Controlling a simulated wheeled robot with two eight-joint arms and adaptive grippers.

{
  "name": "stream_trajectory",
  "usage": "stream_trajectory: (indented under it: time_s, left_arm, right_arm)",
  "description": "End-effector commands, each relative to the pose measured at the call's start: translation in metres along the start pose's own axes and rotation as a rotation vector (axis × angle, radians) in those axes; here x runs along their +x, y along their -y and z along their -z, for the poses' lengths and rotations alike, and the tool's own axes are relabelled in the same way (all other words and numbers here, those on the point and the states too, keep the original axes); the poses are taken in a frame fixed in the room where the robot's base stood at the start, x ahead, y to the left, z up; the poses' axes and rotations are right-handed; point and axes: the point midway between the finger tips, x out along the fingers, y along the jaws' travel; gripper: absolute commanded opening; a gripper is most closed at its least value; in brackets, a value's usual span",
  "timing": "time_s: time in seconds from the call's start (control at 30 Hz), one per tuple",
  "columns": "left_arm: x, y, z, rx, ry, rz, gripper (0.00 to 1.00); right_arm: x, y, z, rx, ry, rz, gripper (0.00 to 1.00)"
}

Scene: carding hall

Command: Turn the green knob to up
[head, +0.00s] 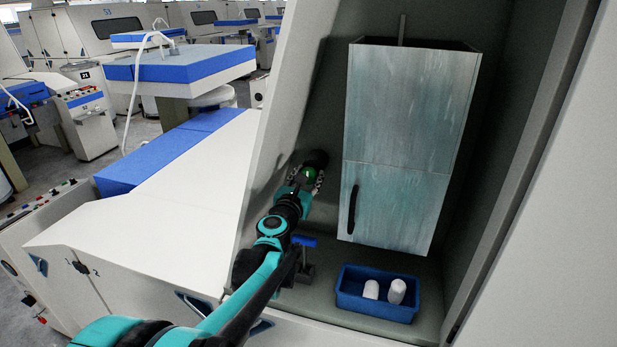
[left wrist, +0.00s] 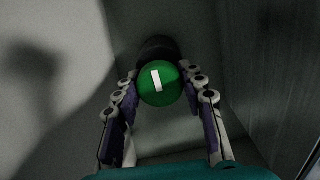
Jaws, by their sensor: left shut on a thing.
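The green knob (left wrist: 161,84) is round, with a white bar mark on its face, and sits on a dark round base (left wrist: 157,48). In the left wrist view the mark runs close to vertical, tilted slightly. In the head view only a bit of the green knob (head: 308,174) shows at the back left wall of the recess. My left gripper (left wrist: 160,92) has a finger on each side of the knob and is shut on it. It also shows in the head view (head: 304,180), partly covering the knob. My right gripper is in neither view.
A tall teal cabinet (head: 396,200) with a black handle hangs right of my left gripper. Below it a blue tray (head: 375,307) holds two white cylinders (head: 396,291). A blue-handled fitting (head: 304,241) stands close beside my left arm. White machine panels border the recess.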

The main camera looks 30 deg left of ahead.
Motion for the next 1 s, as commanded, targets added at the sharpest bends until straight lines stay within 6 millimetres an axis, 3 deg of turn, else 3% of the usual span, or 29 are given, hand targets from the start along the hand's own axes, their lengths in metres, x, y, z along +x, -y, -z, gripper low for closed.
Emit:
stream_trajectory:
  time_s: [0.33, 0.8, 0.83, 0.9, 1.0]
  left_arm:
    - [-0.001, 0.0008, 0.0013, -0.113, 0.0, 0.001, 0.11]
    - [-0.0006, 0.0007, 0.0006, -0.127, 0.0, 0.001, 0.11]
    - [-0.0005, 0.0007, 0.0006, -0.127, 0.0, 0.001, 0.42]
    - [-0.0004, 0.0007, 0.0005, -0.127, 0.0, 0.001, 0.61]
    - [-0.0003, 0.0005, 0.0003, -0.127, 0.0, 0.001, 0.62]
  right_arm:
    - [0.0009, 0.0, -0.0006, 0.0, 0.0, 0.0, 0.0]
    - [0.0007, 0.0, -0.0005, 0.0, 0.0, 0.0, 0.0]
    - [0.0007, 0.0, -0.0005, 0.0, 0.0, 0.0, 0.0]
    - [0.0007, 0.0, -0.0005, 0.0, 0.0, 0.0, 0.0]
    - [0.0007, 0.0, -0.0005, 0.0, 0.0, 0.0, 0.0]
